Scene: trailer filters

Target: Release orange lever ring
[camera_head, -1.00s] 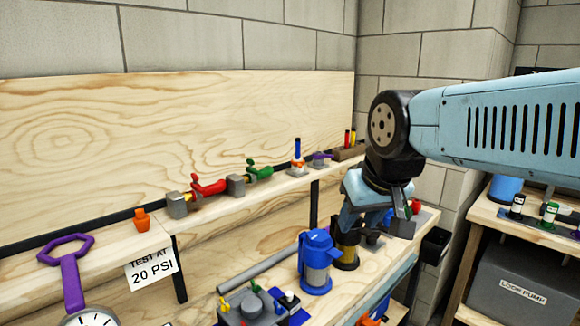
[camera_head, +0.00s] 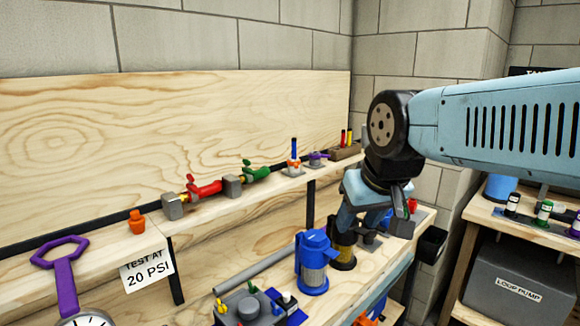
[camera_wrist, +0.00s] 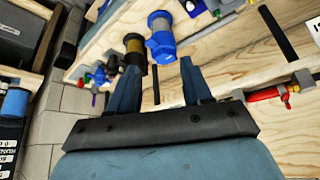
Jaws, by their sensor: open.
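I cannot tell for certain which part is the orange lever ring. A small orange piece (camera_head: 137,222) stands on the upper shelf at the left of the head view. Another orange-red piece (camera_head: 412,205) shows just right of my gripper on the bench, partly hidden. My gripper (camera_head: 372,222) is over the right end of the bench, its fingers apart and nothing between them. In the wrist view my gripper (camera_wrist: 160,66) is open, pointing toward the blue filter housing (camera_wrist: 160,40) and the black-and-yellow one (camera_wrist: 134,52).
The blue filter housing (camera_head: 314,262) stands upright on the lower bench, left of my gripper. Red (camera_head: 205,189) and green (camera_head: 256,173) valves lie along the upper shelf. A purple wrench-like tool (camera_head: 65,275) is at the left. A grey loop pump box (camera_head: 520,280) sits at the right.

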